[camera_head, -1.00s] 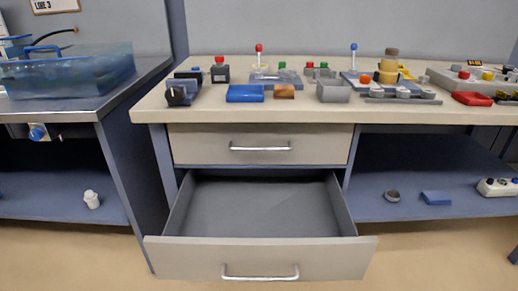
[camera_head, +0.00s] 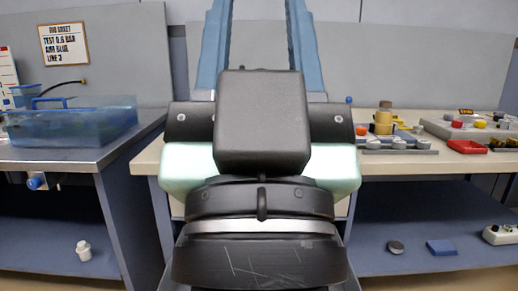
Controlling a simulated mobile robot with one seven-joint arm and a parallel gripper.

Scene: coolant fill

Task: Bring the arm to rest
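My arm stands upright close in front of the camera, in the middle of the head view. Its dark wrist (camera_head: 260,262) is low in the picture, with a black box-shaped part (camera_head: 262,122) above it. My gripper (camera_head: 261,25) points up and away, with two light blue fingers apart and grey wall showing between them. Nothing shows between the visible parts of the fingers. Their very tips are cut off by the top edge of the picture. The arm hides the middle of the workbench (camera_head: 148,160) and the drawers under it.
A side bench at left carries a clear blue tank (camera_head: 70,125). A white bottle (camera_head: 83,250) stands on the shelf below. At right the workbench holds a grey rack (camera_head: 398,146) and a red tray (camera_head: 467,146). A blue block (camera_head: 441,248) lies on the lower right shelf.

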